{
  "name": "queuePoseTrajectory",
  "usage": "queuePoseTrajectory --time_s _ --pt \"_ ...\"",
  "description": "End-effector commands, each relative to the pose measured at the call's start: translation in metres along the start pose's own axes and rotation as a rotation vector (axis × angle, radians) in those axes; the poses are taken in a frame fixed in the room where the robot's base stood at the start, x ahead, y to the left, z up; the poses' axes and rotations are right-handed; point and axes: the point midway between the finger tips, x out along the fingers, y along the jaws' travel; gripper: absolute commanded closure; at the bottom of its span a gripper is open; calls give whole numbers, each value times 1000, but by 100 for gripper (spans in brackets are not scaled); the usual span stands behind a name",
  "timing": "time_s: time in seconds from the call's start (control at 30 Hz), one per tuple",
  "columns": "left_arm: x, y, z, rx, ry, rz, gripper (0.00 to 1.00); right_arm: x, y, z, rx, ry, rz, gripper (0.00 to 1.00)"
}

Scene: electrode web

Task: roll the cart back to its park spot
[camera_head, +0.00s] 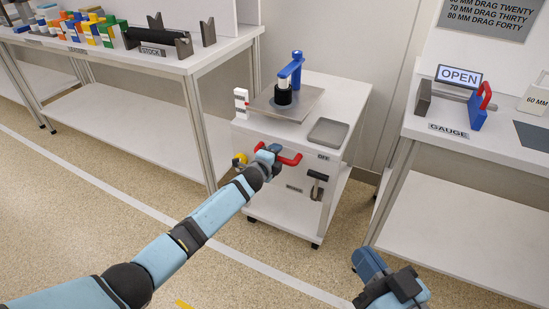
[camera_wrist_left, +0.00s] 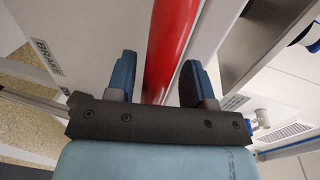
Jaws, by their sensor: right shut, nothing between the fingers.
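The white cart (camera_head: 262,214) stands on small dark wheels between the left bench and the gauge table. A red handle (camera_head: 291,160) sits on its front face. My left gripper (camera_head: 268,152) is at this handle. In the left wrist view the red bar (camera_wrist_left: 174,45) runs between the two fingers of my left gripper (camera_wrist_left: 158,75); how firmly they touch it cannot be told. A black lever (camera_head: 317,181) is on the cart front, and a "BRAKE" label (camera_wrist_left: 47,57) shows in the left wrist view. My right gripper (camera_head: 392,290) is shut and empty, low at the right.
The cart top carries a blue device (camera_head: 290,70) on a plate and a grey tray (camera_head: 328,132). A stock bench (camera_head: 180,66) is at left, a gauge table (camera_head: 470,150) at right. A white line (camera_head: 130,189) crosses the speckled floor. Open floor lies in front.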

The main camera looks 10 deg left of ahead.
Motion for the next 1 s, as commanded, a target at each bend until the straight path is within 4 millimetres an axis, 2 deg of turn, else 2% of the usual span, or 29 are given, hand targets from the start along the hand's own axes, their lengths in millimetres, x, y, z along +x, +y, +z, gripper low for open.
queuePoseTrajectory --time_s 0.27,0.37,0.47,0.73,0.9,1.0 --pt "-2 2 -1 0 1 3 52 0 0 -1 0 2 0 100" --pt "-9 2 -1 0 1 4 52 0 -1 -8 -2 14 1 100" --pt "-25 0 0 0 2 4 52 -1 -4 -20 1 53 4 100" --pt "-87 -1 -1 -1 2 5 52 -5 -10 -58 -9 181 12 100" --pt "-118 0 -1 1 2 3 52 -6 -3 -48 -20 123 45 100" --pt "-130 0 -1 0 2 3 52 -6 1 -39 -25 83 60 100"
